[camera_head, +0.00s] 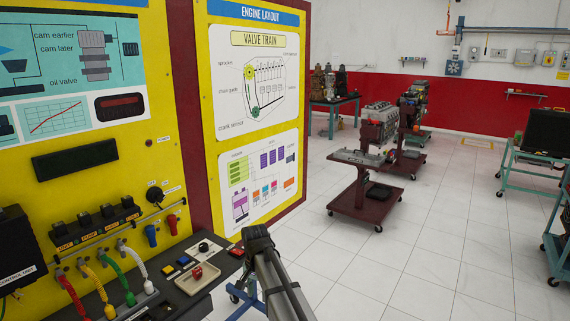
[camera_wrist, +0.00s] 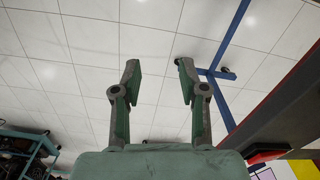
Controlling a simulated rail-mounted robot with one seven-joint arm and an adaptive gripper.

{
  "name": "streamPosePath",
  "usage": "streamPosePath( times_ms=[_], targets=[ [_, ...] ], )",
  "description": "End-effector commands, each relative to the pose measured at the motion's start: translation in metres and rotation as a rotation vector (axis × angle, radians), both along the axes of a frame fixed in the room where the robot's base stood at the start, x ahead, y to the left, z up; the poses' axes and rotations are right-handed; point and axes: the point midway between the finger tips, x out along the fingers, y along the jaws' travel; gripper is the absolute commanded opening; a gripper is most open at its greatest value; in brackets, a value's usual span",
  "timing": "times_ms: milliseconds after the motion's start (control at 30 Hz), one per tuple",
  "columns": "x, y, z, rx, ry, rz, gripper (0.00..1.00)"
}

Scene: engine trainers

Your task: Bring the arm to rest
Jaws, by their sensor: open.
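My arm reaches into the camera_head view from the bottom, just right of the yellow trainer panel's ledge, and its dark end shows there (camera_head: 258,240). In the camera_wrist view my gripper (camera_wrist: 158,85) is open, with its two fingers apart and nothing between them. White floor tiles lie beyond the fingers. In the camera_head view the fingers cannot be made out.
The yellow trainer panel (camera_head: 105,165) with its dark ledge stands at left, close to my arm. A small tray (camera_head: 197,277) with a red piece lies on the ledge. A blue stand leg (camera_wrist: 232,40) is near the fingers. An engine cart (camera_head: 365,208) stands beyond; floor between is clear.

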Motion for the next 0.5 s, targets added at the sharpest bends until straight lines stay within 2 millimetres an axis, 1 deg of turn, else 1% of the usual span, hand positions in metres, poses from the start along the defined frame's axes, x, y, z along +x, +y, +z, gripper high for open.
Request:
streamPosePath(
  times_ms=[33,67,100,167,200,267,300,367,400,500],
  targets=[
    [-0.021,-0.033,-0.026,-0.002,0.005,0.021,0.43],
    [-0.028,-0.048,-0.038,-0.001,0.005,0.039,0.43],
    [-0.039,-0.068,-0.055,-0.002,0.005,0.063,0.43],
    [-0.056,-0.097,-0.078,-0.003,0.005,0.099,0.43],
    [-0.07,-0.116,-0.093,-0.002,0.006,0.126,0.43],
    [-0.091,-0.143,-0.114,-0.003,0.005,0.163,0.43],
    [-0.105,-0.16,-0.127,-0.003,0.005,0.189,0.43],
    [-0.126,-0.182,-0.143,-0.002,0.004,0.225,0.43],
    [-0.14,-0.196,-0.153,-0.003,0.003,0.247,0.43],
    [-0.174,-0.225,-0.172,-0.004,0.001,0.3,0.43]
  ],
)
